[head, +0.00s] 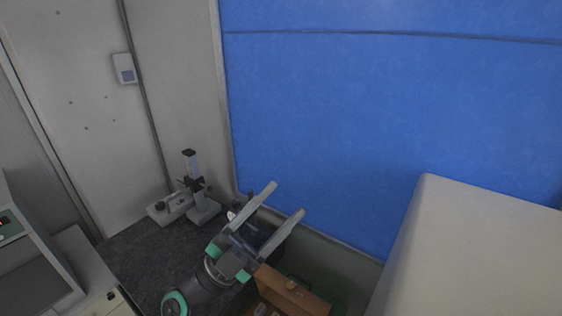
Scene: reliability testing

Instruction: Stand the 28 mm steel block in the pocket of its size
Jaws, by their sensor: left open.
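My left gripper (286,199) is open, with its two pale fingers spread and pointing up and to the right in the head view. I see nothing between the fingertips. A wooden case (312,303) stands below and to the right of the gripper, cut off by the bottom edge. A few small pale pieces show inside it, too small and cropped to tell whether one is the 28 mm steel block. I cannot make out any pocket. My right gripper is not in view.
A measuring stand (193,178) with an upright column stands at the back of the dark bench top (130,262). A large pale box-shaped body (470,260) fills the lower right. Dark bench top is bare left of my arm.

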